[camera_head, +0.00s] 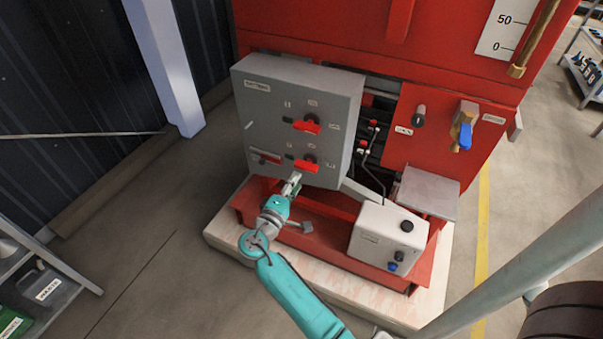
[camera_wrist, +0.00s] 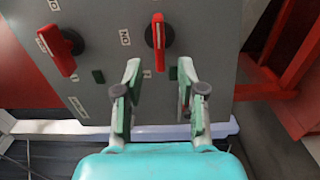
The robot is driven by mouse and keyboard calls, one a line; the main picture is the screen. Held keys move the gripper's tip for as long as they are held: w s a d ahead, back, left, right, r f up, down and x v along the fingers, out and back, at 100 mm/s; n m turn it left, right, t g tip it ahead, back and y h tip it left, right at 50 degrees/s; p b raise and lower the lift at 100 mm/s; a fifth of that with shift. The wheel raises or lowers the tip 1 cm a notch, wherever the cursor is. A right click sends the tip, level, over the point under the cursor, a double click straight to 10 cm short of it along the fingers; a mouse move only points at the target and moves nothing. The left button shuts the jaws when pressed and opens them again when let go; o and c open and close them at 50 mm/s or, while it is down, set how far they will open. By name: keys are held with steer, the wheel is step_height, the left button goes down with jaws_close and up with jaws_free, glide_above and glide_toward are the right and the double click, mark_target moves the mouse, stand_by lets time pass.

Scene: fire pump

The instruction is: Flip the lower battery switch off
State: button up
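The lower battery switch is a red handle on a black round base, on the grey panel's front (camera_head: 306,166). In the wrist view this appears to be the right-hand red handle (camera_wrist: 158,32), lying along the picture's vertical. The upper switch (camera_head: 307,127) has a like red handle; it appears at left in the wrist view (camera_wrist: 56,50). My gripper (camera_head: 295,179) is just below and left of the lower switch in the head view. In the wrist view my gripper (camera_wrist: 160,68) is open and empty, its fingertips short of the handle and spread to either side of it.
The grey panel (camera_head: 262,105) stands on a red pump base. A white box (camera_head: 388,232) with a black cap stands to the right. A red key-like part (camera_head: 266,156) lies low on the panel, left of the lower switch.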

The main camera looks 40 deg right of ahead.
steer(key=shift+v, duration=1.9)
steer(key=s+a+f+n+t+y, duration=0.3)
steer(key=s+f+y, duration=0.4)
steer(key=f, duration=0.4)
steer(key=s+a+f+t+y, duration=0.1)
steer(key=s+a+y, duration=0.3)
steer(key=s, duration=0.5)
steer(key=s+a+f+t+y, duration=0.1)
steer(key=s+a+f+y, duration=0.15)
steer(key=s+a, duration=0.5)
steer(key=s+a+r+m+t+y, duration=0.1)
steer(key=s+r+m, duration=0.2)
steer(key=s+r, duration=0.4)
steer(key=s+a+r+m+t+y, duration=0.2)
steer(key=s+r+m, duration=0.1)
steer(key=s+r, duration=0.5)
step_height(320, 180, up, 3)
steer(key=shift+s+r+m+t, duration=0.1)
steer(key=shift+s+m+t, duration=0.1)
steer(key=shift+m+t, duration=0.15)
steer(key=shift+y, duration=0.25)
